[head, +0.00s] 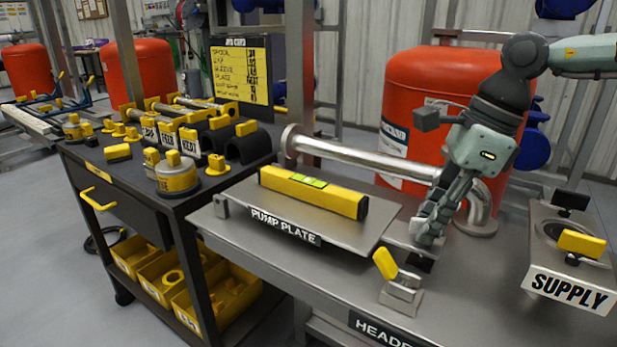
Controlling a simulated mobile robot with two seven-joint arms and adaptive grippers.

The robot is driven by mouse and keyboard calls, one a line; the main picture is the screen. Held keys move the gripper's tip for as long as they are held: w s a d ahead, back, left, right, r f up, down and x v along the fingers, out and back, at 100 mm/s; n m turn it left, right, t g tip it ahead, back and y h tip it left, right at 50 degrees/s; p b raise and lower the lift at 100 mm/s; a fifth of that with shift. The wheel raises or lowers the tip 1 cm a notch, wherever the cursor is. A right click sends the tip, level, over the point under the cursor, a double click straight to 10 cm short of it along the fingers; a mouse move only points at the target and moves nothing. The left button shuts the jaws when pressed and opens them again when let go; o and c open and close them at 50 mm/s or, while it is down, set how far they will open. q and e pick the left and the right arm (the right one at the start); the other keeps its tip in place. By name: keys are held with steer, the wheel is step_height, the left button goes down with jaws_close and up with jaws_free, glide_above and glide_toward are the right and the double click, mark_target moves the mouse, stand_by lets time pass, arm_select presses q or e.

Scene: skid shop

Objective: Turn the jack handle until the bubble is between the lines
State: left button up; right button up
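A yellow spirit level (300,193) lies on the grey plate (235,212) labelled PUMP PLATE. Its green vial (308,180) faces up, but the bubble and lines are too small to read. My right gripper (428,232) points down at the plate's right end, to the right of the level and apart from it. Its fingers look close together; whether they hold anything is hidden. A small black part (420,262) shows just below the fingertips. A yellow handle (385,263) stands tilted on a grey bracket (401,294) at the plate's front right. I cannot tell which part is the jack handle. My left gripper is out of view.
A bent steel pipe (360,158) runs behind the plate, close to my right gripper. A SUPPLY stand (570,290) is at the right. A dark cart (110,180) with yellow fittings stands left. A red tank (440,80) is behind. The front bench top is mostly clear.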

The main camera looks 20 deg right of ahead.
stand_by(0.3)
steer(key=shift+r+p, duration=2.15)
steer(key=shift+r, duration=1.4)
steer(key=shift+f, duration=0.1)
steer(key=shift+m+b, duration=0.7)
steer(key=shift+b, duration=0.25)
steer(key=shift+r+m+t+h+b, duration=0.2)
steer(key=shift+m+t+h+b, duration=0.15)
steer(key=shift+m+b, duration=0.4)
steer(key=shift+r+m, duration=0.25)
steer(key=shift+m, duration=0.3)
